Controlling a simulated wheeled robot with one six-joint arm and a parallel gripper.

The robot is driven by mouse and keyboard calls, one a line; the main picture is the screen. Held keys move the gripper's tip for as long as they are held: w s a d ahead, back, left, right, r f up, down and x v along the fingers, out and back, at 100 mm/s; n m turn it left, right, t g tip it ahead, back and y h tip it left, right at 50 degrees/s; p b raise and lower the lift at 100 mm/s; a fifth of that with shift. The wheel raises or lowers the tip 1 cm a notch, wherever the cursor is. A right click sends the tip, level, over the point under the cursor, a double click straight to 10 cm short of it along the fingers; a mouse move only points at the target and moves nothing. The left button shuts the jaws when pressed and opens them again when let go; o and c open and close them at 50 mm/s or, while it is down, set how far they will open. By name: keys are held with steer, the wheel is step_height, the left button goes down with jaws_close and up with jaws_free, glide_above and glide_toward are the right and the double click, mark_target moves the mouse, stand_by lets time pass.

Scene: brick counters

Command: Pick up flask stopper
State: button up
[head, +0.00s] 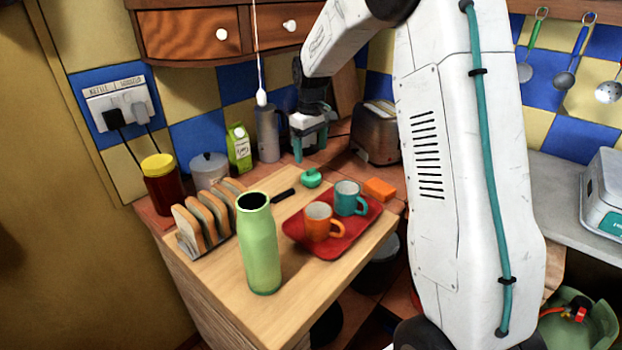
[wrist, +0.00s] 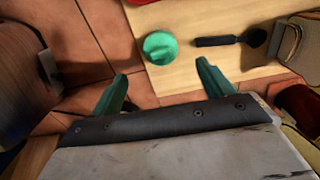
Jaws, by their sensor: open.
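The flask stopper is a small round green cap (head: 311,178) lying on the wooden board, behind the red tray. It also shows in the wrist view (wrist: 160,48), beyond my fingertips and between their lines. The green flask (head: 261,245) stands upright with its dark mouth uncovered, at the front of the board. My gripper (head: 311,150) is above and behind the stopper in the head view, apart from it. In the wrist view its two green fingers (wrist: 164,80) are spread wide with nothing between them.
A red tray (head: 345,243) holds an orange mug (head: 320,220) and a teal mug (head: 348,197). A toast rack (head: 188,243) stands left on the wooden board (head: 225,291). A black-handled utensil (head: 283,195) lies beside the stopper. A toaster (head: 376,133) stands at the back.

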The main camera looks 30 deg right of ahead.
mark_target(311, 169)
step_height(311, 169, down, 8)
steer(key=shift+f, duration=0.1)
stand_by(0.4)
steer(key=shift+s, duration=0.1)
steer(key=c, duration=1.1)
